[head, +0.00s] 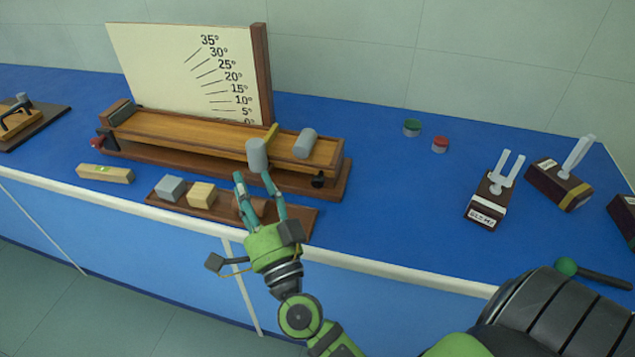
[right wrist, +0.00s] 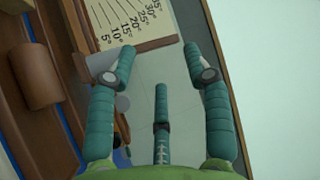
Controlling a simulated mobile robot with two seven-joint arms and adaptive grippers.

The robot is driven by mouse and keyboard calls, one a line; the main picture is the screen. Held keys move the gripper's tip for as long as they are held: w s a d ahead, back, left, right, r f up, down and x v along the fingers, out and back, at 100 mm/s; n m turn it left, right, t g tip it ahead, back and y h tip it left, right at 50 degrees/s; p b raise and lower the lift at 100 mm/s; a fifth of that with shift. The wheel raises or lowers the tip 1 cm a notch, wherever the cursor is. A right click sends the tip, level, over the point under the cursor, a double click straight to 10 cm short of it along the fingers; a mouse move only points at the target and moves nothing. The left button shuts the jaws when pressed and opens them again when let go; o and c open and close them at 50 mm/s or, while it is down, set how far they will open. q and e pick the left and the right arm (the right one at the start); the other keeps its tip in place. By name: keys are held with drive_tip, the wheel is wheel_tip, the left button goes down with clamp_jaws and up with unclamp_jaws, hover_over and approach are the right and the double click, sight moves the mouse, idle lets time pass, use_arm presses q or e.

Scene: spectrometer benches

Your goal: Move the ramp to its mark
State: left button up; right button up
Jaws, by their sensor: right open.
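The ramp (head: 205,133) is a long wooden track on a dark wooden base (head: 337,185), lying nearly flat on the blue bench in front of a white angle board (head: 190,65). One grey cylinder (head: 304,143) is at its right end; another grey cylinder (head: 257,155) shows at its front side, just beyond my fingertips. My right gripper (head: 253,182) is open and empty, in front of the ramp's right half and over the block tray. In the right wrist view my spread fingers (right wrist: 160,62) have the angle board beyond them. I cannot make out a mark. My left gripper is out of view.
A brown tray (head: 300,222) at the front edge holds a grey block, a pale wooden block and a reddish cylinder (right wrist: 37,75), partly behind my fingers. A small level (head: 105,173) lies left. Two small pots, forked devices (head: 487,197) and a green-knobbed rod (head: 590,272) are right.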

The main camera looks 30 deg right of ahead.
drive_tip(key=d+f+m+g+h, duration=0.3)
drive_tip(key=d+m+g+h, duration=0.25)
drive_tip(key=m+h, duration=0.3)
drive_tip(key=m+g+h, duration=0.2)
drive_tip(key=m+g, duration=0.3)
approach(316, 185)
drive_tip(key=x, duration=0.4)
drive_tip(key=shift+r, duration=0.15)
drive_tip(key=p+x, duration=0.1)
drive_tip(key=x, duration=0.5)
drive_tip(key=shift+w+d, duration=0.2)
drive_tip(key=shift+d, duration=0.15)
clamp_jaws()
